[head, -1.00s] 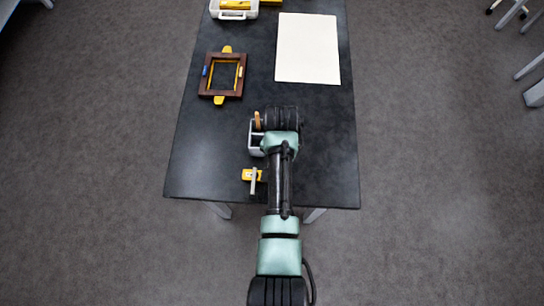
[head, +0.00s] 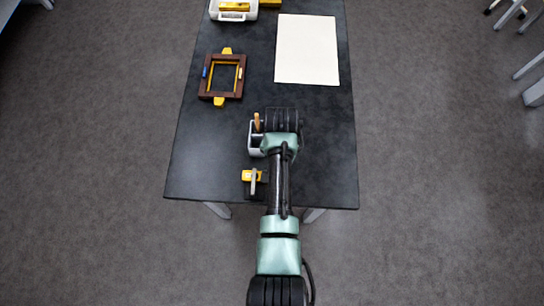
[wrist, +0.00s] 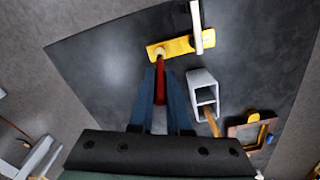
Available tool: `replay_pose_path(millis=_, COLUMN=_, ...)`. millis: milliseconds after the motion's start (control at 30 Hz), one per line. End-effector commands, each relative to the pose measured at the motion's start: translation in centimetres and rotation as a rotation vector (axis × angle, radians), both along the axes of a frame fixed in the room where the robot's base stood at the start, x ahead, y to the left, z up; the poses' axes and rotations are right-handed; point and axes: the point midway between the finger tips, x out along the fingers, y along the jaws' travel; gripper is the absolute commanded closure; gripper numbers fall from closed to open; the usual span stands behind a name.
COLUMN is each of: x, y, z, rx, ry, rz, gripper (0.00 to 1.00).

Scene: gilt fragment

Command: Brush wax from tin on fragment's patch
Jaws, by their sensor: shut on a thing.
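In the wrist view my gripper (wrist: 160,96) is shut on a slim red-handled tool (wrist: 161,85), which looks like the brush. Its far end meets a pale round spot (wrist: 159,52) at the near end of a yellow piece, which looks like the gilt fragment (wrist: 178,46). I cannot tell whether that spot is the bristles or the patch, nor whether they touch. A pale grey bar (wrist: 196,28) crosses the fragment's other end. The fragment also shows in the head view (head: 251,175), where my arm hides the fingertips. I cannot pick out the wax tin.
A grey open box (wrist: 203,90) with a wooden handle (wrist: 213,124) stands beside the gripper. A brown frame with yellow tabs (head: 206,86) lies farther up the black table (head: 330,150). A white sheet (head: 307,50) and a white tray (head: 247,14) are at the far end.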

Motion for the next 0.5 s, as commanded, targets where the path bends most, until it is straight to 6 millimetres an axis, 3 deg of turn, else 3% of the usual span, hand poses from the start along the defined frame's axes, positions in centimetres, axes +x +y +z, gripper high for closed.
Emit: replay_pose_path(millis=500, x=0.0, y=2.8, z=-0.1, rx=0.000, ry=0.000, rz=0.000, gripper=1.00)
